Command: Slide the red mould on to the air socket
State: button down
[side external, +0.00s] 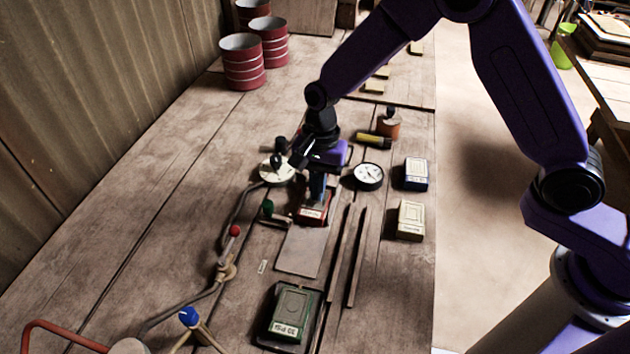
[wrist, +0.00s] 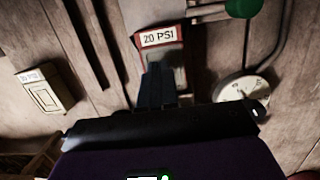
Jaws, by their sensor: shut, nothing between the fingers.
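The red mould (side external: 313,211) is a small block with a white label, lying at the far end of a flat grey plate (side external: 298,252). In the wrist view the red mould (wrist: 172,58) shows its label reading 20 PSI. My gripper (side external: 317,192) points down with its fingers together, at the far side of the mould. In the wrist view my gripper's fingertips (wrist: 157,72) overlap the mould's near part. I cannot tell whether they touch it. I cannot pick out the air socket with certainty.
A green mould (side external: 291,308) sits on a dark tray in front. Two thin rails (side external: 347,255) run right of the plate. A cream block (side external: 410,220), a blue-edged block (side external: 416,173) and a dial (side external: 368,175) stand right. A green-knobbed valve (side external: 267,207) and hose lie left.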

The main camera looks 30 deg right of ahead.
jog(key=shift+a+r, duration=0.1)
jog(key=shift+r, duration=0.3)
notch_tip(320, 180, up, 16)
jog(key=w+d, duration=0.2)
jog(key=s+d+f+n, duration=0.1)
jog(key=s+d+n, duration=0.5)
jog(key=s, duration=0.3)
jog(key=s+d+n+t, duration=0.1)
jog(key=s+d+n, duration=0.6)
jog(key=s, duration=0.3)
jog(key=s+d+f+n+h, duration=0.1)
jog(key=s+d+n, duration=0.5)
jog(key=s+n, duration=0.2)
jog(key=shift+s+d+f+n+t, duration=0.3)
jog(key=shift+s+f+n, duration=0.1)
jog(key=shift+s, duration=0.8)
